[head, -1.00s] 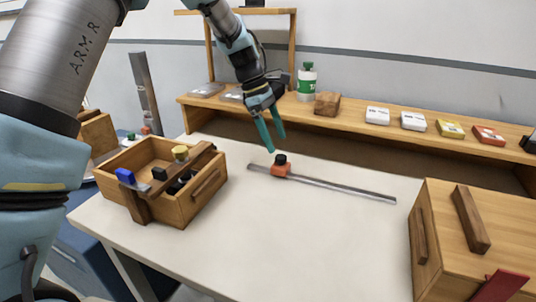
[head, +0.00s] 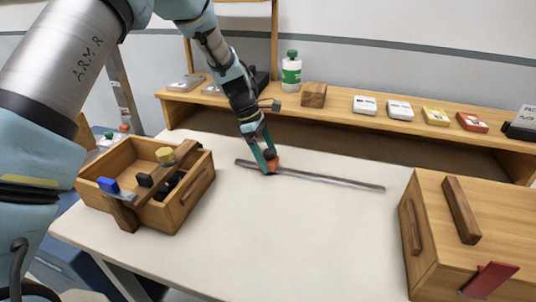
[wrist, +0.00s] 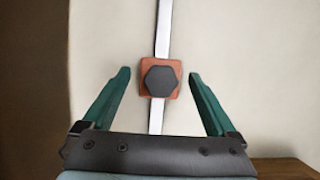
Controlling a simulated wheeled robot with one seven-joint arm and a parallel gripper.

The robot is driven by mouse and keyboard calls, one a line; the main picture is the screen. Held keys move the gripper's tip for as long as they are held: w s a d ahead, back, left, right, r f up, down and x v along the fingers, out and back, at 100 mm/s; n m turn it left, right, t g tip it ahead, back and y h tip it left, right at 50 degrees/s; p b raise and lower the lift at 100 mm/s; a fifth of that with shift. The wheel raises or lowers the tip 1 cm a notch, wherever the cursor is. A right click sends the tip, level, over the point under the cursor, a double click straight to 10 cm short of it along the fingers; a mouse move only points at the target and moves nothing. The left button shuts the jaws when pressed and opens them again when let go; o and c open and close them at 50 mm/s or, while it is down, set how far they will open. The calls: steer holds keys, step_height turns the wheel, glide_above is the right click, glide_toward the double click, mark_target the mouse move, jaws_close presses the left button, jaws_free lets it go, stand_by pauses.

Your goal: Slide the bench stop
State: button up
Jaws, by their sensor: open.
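The bench stop is an orange block with a black knob (wrist: 160,78), sitting on a thin metal rail (head: 330,181) that lies across the white bench top. In the head view the stop (head: 273,164) is near the rail's left end, partly hidden by my fingers. My gripper (head: 267,166) is open and lowered at the stop. In the wrist view its two green fingers (wrist: 158,88) stand on either side of the stop, with a gap on each side. The rail (wrist: 164,30) runs between the fingers.
A wooden tray (head: 190,196) with small items stands to the left. A wooden cabinet (head: 490,215) with a red piece stands to the right. A back shelf (head: 350,121) holds a bottle (head: 291,72), a wooden block (head: 314,94) and small boxes. The bench around the rail is clear.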

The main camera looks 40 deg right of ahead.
steer(key=shift+s+f, duration=0.1)
steer(key=shift+f, duration=0.15)
jaws_close()
stand_by(0.7)
